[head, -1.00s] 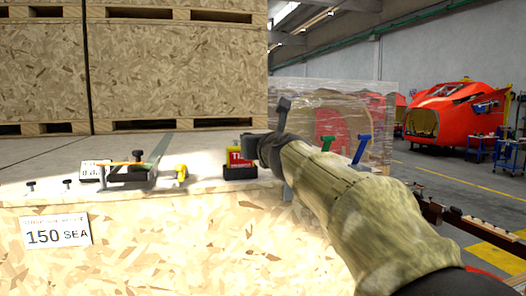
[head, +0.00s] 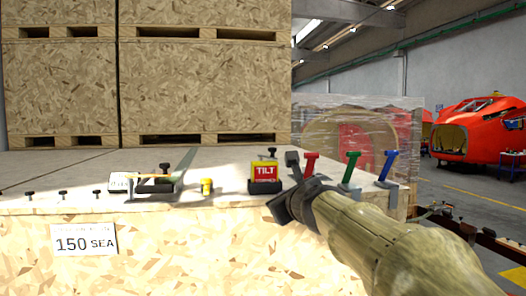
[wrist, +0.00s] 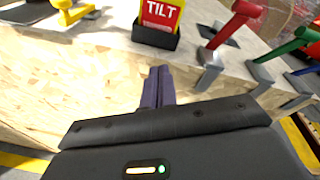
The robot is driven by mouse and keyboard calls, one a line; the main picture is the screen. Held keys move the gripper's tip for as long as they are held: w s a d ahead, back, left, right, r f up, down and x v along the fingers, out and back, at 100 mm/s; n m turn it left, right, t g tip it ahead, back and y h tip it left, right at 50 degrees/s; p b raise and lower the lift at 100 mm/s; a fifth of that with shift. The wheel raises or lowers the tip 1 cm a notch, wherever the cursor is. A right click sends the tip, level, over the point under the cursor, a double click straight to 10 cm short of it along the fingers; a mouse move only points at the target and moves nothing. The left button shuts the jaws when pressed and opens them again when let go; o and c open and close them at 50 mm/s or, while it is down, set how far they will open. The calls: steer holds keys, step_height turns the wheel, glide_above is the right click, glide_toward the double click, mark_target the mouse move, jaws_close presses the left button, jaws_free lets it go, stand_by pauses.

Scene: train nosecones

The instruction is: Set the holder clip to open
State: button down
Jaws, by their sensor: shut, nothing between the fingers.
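At the left of the crate top in the head view lies a dark holder (head: 154,186) with a thin orange-and-green stick across it and a black knob above. I cannot tell which part is the clip or how it is set. A white label card (head: 120,183) is beside it. My gripper (head: 283,208) is shut and empty at the crate's front edge, right of the holder and below the TILT box (head: 265,176). In the wrist view its closed fingers (wrist: 158,86) point toward the TILT box (wrist: 158,20), apart from it.
A yellow piece (head: 206,186) stands between holder and TILT box. Small black knobs (head: 63,195) line the left edge. Large wooden crates (head: 205,90) rise behind.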

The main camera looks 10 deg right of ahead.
steer(key=s+a+f+n+g, duration=0.1)
steer(key=s+f+n+g, duration=0.2)
steer(key=f+n, duration=0.65)
steer(key=s+f+n+g, duration=0.4)
steer(key=f+n, duration=0.1)
steer(key=f, duration=0.9)
steer(key=s+d+f+n+g+h, duration=0.1)
steer(key=s+f+n+g, duration=0.5)
steer(key=s+f+n, duration=0.9)
step_height(320, 180, down, 2)
steer(key=shift+s+f, duration=0.15)
steer(key=shift+s, duration=0.7)
steer(key=shift+n, duration=0.25)
steer(key=shift+d, duration=0.1)
